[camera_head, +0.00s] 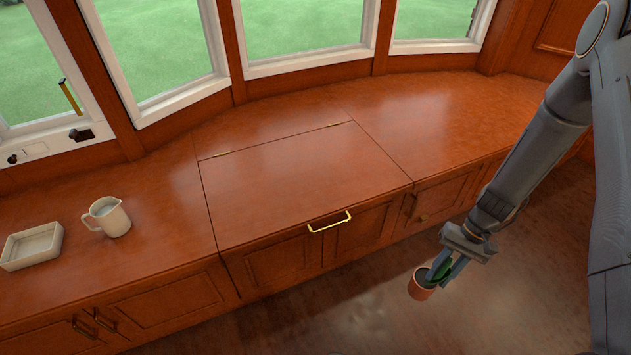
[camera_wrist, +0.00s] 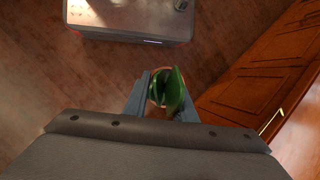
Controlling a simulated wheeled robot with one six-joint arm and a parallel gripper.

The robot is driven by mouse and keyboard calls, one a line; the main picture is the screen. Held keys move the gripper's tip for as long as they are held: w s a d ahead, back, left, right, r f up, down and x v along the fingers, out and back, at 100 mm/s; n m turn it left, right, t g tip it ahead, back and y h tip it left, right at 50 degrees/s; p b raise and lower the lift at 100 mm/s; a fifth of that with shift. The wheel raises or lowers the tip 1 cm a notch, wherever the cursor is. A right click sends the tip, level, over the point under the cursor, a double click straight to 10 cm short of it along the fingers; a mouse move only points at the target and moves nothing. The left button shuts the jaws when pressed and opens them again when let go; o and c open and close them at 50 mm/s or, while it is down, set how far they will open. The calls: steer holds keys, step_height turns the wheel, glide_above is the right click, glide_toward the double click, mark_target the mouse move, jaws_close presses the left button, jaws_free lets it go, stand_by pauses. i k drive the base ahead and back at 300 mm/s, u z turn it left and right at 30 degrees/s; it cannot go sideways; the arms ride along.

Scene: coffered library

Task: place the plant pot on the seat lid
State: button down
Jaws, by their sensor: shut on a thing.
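The plant pot (camera_head: 421,288) is small and terracotta with a green plant in it. My gripper (camera_head: 447,271) is shut on it and holds it in front of the bench, over the floor, slightly tilted in the head view. In the wrist view the plant (camera_wrist: 172,90) shows between the two fingers of my gripper (camera_wrist: 163,100), and the leaves hide most of the pot. The seat lid (camera_head: 300,180) is a closed wooden panel in the bench top, with hinges at its back and a brass handle (camera_head: 329,222) at its front edge. Its top is bare.
A white jug (camera_head: 108,217) and a white tray (camera_head: 33,246) stand on the bench left of the lid. The bench top right of the lid (camera_head: 425,115) is clear. Windows (camera_head: 305,25) line the back. A grey box-like unit (camera_wrist: 130,20) shows in the wrist view.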

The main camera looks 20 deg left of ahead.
mark_target(309, 183)
steer(key=u, duration=1.35)
